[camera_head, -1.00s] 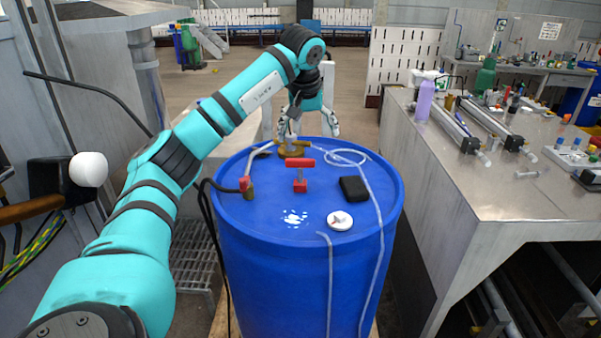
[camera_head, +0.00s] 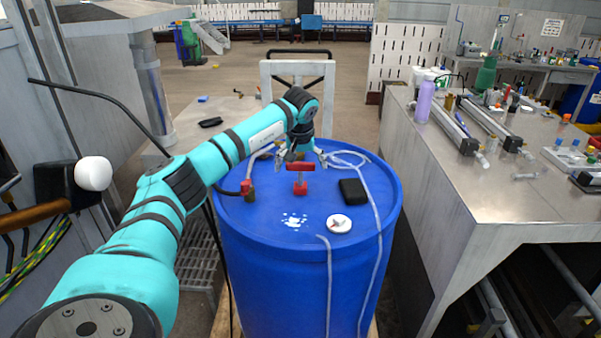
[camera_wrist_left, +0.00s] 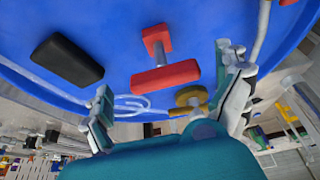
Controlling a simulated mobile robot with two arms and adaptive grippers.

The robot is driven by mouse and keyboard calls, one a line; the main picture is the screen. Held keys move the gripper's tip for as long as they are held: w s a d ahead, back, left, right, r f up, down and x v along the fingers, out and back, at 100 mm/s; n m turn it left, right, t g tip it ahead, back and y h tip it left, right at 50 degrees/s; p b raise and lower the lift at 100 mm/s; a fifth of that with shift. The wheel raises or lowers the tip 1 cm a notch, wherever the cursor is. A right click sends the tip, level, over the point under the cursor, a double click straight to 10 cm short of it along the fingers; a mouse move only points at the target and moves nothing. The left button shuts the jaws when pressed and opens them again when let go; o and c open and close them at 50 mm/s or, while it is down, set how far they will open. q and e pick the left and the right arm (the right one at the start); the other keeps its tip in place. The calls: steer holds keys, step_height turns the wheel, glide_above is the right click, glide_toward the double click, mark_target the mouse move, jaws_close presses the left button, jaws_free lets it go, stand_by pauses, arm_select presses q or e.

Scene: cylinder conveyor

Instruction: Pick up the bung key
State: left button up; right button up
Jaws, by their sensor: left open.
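The bung key appears to be the red T-shaped tool (camera_head: 300,168) standing on the blue drum's lid, with a red crossbar, a metal shaft and a red foot. In the left wrist view its crossbar (camera_wrist_left: 165,77) lies between the spread fingers, a little beyond them. My left gripper (camera_head: 301,158) is open and empty, just behind the key in the head view. A brass fitting (camera_wrist_left: 190,98) shows close to the right finger in the wrist view; the gripper mostly hides it in the head view. My right gripper is not in view.
The blue drum (camera_head: 270,270) also bears a black box (camera_head: 353,191), a white disc (camera_head: 339,223), a clear hose (camera_head: 377,220) and a red-and-brass fitting (camera_head: 248,190) at its left rim. A metal bench (camera_head: 500,200) stands to the right.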

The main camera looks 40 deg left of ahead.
mark_target(300, 177)
arm_select(q)
steer(key=p+x, duration=0.1)
steer(key=x, duration=0.3)
steer(key=shift+a, duration=0.25)
steer(key=c, duration=1.4)
